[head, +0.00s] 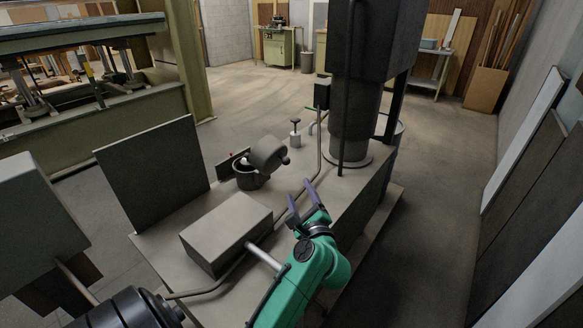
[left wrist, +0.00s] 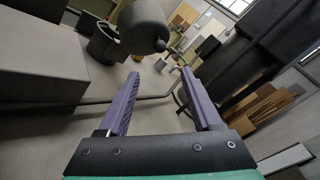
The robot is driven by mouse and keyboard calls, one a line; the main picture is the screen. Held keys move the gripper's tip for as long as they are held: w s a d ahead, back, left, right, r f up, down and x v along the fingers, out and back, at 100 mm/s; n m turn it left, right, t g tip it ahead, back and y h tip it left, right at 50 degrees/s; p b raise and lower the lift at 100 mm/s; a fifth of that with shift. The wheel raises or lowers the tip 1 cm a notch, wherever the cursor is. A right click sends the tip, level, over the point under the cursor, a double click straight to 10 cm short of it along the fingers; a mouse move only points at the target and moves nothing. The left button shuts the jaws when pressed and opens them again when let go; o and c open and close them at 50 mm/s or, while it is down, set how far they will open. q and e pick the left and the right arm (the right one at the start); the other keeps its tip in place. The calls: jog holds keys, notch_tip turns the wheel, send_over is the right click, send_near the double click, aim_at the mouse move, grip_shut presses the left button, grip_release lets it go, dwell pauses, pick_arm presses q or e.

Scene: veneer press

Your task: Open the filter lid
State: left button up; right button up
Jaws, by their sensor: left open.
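The filter is a dark round pot (head: 250,178) on the machine's grey bed. Its lid (head: 267,153), a thick grey cap with a dark knob (head: 286,160), stands tilted up over the pot's rim, the knob facing right. In the left wrist view the pot (left wrist: 102,44) is at upper left and the lid (left wrist: 141,22) at top centre, its knob just beyond the fingertips. My left gripper (head: 299,190) has purple fingers spread apart with nothing between them. It is to the right and in front of the lid, not touching it. My right gripper is not in view.
A grey box (head: 228,231) and an upright dark panel (head: 153,164) stand left of my gripper. A bent pipe (head: 319,150) runs along the bed beside the fingers. A thick dark column (head: 352,110) rises behind. A small valve (head: 295,134) stands beyond the lid.

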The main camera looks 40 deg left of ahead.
aim_at(287, 164)
pick_arm(q)
jog(key=p+x, duration=0.1)
jog(key=x, duration=0.5)
jog(key=p+x, duration=0.1)
jog(key=x, duration=0.6)
jog(key=shift+a+r, duration=0.2)
jog(key=shift+a, duration=0.15)
grip_shut()
jog(key=shift+d+f, duration=0.1)
dwell(0.4)
